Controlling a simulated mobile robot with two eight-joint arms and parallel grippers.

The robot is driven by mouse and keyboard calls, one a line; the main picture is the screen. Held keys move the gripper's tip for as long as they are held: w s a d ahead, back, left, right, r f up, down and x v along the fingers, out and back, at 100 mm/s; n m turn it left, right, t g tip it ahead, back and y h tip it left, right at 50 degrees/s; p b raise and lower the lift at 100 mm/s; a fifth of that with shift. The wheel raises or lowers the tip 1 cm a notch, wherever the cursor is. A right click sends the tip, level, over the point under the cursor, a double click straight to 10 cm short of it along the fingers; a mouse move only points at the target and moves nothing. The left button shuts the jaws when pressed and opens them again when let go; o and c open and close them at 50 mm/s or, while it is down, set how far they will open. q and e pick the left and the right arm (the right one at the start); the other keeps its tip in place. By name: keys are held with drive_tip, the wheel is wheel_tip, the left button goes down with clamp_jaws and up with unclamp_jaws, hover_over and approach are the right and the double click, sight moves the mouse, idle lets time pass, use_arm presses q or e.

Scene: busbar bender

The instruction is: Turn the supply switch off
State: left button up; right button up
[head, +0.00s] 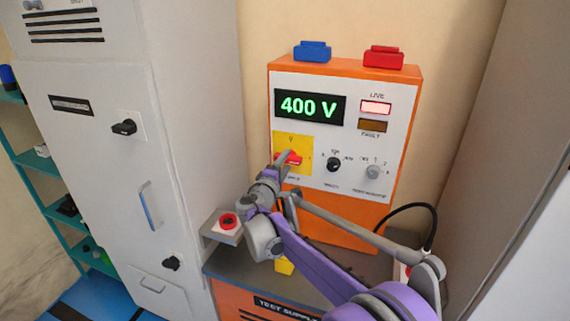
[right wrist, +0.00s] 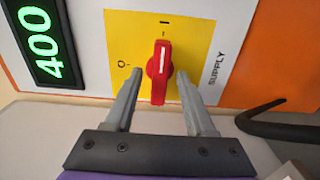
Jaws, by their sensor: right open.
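The supply switch is a red rotary handle (head: 291,158) on a yellow plate (head: 304,144) on the orange test supply's front. In the right wrist view the red handle (right wrist: 159,71) points toward the "I" mark, with the "O" mark off to the left. My right gripper (head: 281,162) is at the switch. In the right wrist view its two fingers (right wrist: 159,76) are open, one on each side of the handle, with a visible gap on both sides. The display (head: 310,107) reads 400 V and the LIVE lamp (head: 376,107) is lit pale red. My left gripper is not in view.
Two smaller knobs (head: 334,164) and (head: 373,171) sit right of the switch. A red button box (head: 228,222) stands out below left. A grey cabinet (head: 110,120) stands left, a dark panel (head: 480,120) right. A black cable (head: 412,206) curves at lower right.

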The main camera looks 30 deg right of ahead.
clamp_jaws()
drive_tip(key=shift+n, duration=0.5)
drive_tip(key=n+b, duration=0.2)
drive_tip(key=n, duration=1.4)
drive_tip(key=shift+n, duration=0.4)
idle(0.4)
unclamp_jaws()
drive_tip(key=shift+a, duration=0.1)
